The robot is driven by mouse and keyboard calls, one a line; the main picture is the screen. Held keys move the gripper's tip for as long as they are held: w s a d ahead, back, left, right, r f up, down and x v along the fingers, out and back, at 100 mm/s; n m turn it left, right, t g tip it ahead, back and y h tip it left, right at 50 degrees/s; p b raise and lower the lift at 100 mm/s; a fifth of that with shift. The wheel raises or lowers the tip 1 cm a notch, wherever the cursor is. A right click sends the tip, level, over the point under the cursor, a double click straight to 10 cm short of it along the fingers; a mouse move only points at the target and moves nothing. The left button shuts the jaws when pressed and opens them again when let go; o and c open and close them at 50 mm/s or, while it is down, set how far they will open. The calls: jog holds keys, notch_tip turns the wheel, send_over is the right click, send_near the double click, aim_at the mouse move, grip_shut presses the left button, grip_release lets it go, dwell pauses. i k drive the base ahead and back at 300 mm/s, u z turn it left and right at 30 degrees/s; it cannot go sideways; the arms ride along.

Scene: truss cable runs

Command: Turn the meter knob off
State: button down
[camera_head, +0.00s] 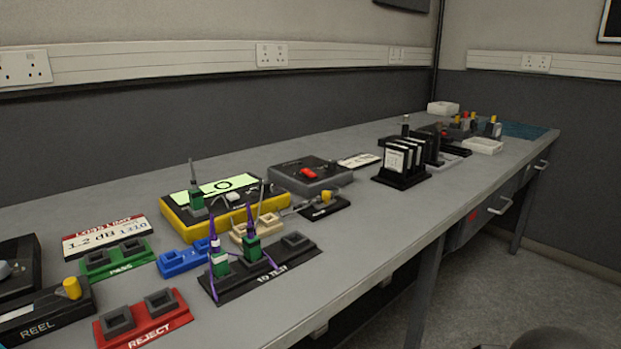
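A yellow and black box that looks like the meter (190,221) sits on the bench left of the middle, with a lit pale-green display (222,187). A small whitish knob (233,197) shows on its front face, below the display; its setting is too small to read. A green connector with a grey upright cable end (197,199) stands at the meter's left end. Behind and right of it is a dark grey box (290,178) with a red knob or switch (308,172). My gripper is not in view.
Before the meter stand a blue holder (183,262), a beige holder (243,235) and a black "TO TEST" tray (225,290) with green connectors and purple cables. A green "PASS" tray (118,265) and red "REJECT" tray (177,318) lie left. The bench's front edge is mostly clear.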

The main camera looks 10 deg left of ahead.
aim_at(267, 184)
jog(key=z, duration=0.25)
jog(key=k, duration=0.15)
jog(key=u, duration=1.4)
jog(key=k, duration=0.5)
jog(key=z, duration=0.6)
jog(key=i, duration=0.65)
jog(key=u, duration=0.2)
